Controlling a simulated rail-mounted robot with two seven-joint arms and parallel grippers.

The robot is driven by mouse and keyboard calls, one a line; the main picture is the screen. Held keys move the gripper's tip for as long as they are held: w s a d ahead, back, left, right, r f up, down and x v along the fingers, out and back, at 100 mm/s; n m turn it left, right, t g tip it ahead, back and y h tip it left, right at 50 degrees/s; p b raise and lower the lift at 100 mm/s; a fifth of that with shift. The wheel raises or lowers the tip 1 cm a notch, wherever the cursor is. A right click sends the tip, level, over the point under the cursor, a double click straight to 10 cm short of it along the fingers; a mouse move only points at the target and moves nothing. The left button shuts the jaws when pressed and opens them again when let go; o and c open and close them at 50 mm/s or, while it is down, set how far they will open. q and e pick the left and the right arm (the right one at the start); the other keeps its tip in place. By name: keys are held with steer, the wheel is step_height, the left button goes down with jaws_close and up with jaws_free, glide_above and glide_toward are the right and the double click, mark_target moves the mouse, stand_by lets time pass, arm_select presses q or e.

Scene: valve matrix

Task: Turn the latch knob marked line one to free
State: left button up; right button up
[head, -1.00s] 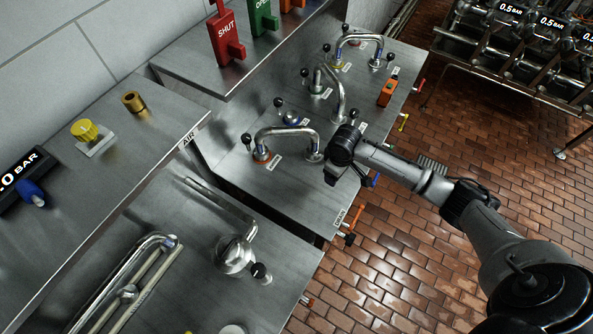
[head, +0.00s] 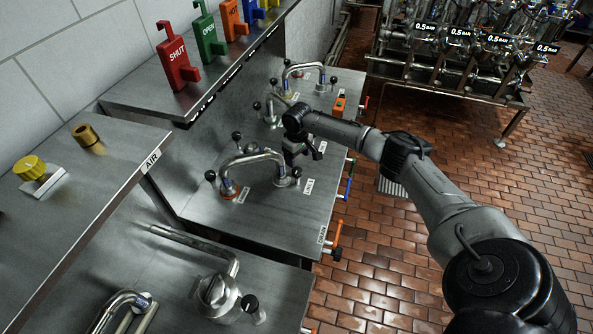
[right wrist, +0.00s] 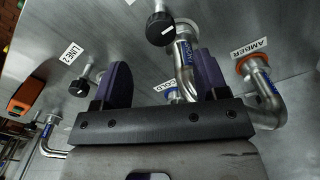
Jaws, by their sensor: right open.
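The LINE 1 label (head: 308,186) lies on the steel bench in the head view. Beside it, a small black latch knob (head: 297,172) stands by the near right end of a bent steel pipe (head: 262,156). What seems to be the same knob shows large in the right wrist view (right wrist: 160,28), just beyond my fingertips. Its exact turn angle is unclear. My right gripper (right wrist: 162,76) is open, its two dark purple pads apart, with a pipe end between and beyond them. In the head view my right gripper (head: 296,153) hangs just above that pipe end. My left gripper is out of view.
The pipe's other foot sits on an orange-ringed port by the AMBER label (right wrist: 250,47). A LINE 2 label (right wrist: 72,52) and another black knob (right wrist: 79,88) are to the left. An orange block (head: 339,104) stands farther along the bench. Red SHUT (head: 177,56) and green OPEN tags stand on the shelf.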

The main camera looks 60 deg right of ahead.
mark_target(297, 170)
step_height(297, 170, down, 7)
steer(key=shift+f+b, duration=0.2)
steer(key=shift+b, duration=0.1)
steer(key=c, duration=0.9)
